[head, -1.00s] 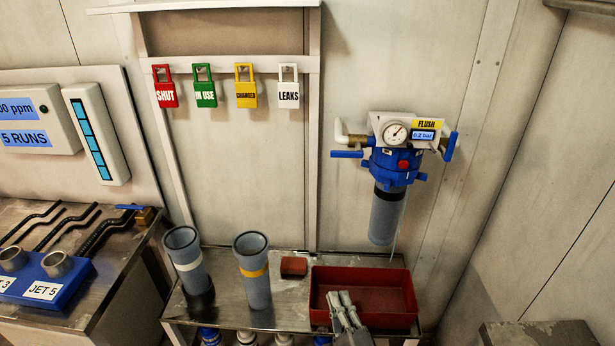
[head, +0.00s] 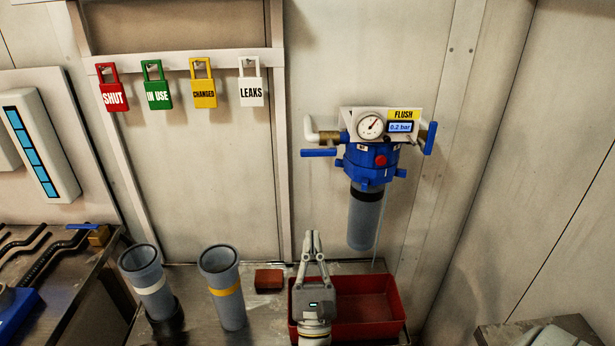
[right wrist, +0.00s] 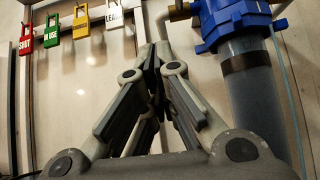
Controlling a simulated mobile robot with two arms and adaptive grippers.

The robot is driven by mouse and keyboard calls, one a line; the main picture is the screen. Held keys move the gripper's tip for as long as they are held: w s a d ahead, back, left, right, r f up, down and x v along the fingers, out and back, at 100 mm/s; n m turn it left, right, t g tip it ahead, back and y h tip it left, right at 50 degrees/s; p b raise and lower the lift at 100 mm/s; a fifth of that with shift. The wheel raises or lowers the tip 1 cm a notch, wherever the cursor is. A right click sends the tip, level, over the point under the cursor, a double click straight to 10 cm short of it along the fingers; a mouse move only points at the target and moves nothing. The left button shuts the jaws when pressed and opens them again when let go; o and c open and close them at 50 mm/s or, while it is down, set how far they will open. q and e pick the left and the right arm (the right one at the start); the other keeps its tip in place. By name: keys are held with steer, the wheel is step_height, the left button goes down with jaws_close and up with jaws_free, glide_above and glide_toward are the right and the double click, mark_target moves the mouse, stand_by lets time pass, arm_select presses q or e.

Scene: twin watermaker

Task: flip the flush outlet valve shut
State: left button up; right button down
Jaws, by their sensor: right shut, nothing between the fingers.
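The flush filter unit (head: 372,160) hangs on the back wall with a blue head, a clear grey bowl, a gauge and a "FLUSH" label; its display reads 0.2 bar. A blue valve handle (head: 319,153) on its left side lies level, below a white elbow pipe. Another blue handle (head: 430,138) on its right side stands nearly upright. Neither is marked as the outlet. My right gripper (head: 312,235) is shut and empty, pointing up, below and left of the unit and touching neither handle. In the right wrist view its fingertips (right wrist: 160,52) meet left of the blue head (right wrist: 235,20).
A red tray (head: 385,325) lies on the metal bench behind my right gripper. Two grey tubes (head: 222,290) and a red-brown block (head: 269,279) stand to its left. Coloured tags (head: 203,90) hang on a rail at upper left. The wall around the unit looks clear.

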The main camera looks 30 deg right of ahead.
mark_target(319, 150)
steer(key=s+a+r+p+x, duration=0.1)
steer(key=p+x, duration=0.5)
steer(key=x, duration=0.6)
steer(key=shift+r, duration=0.75)
steer(key=shift+s+d, duration=0.1)
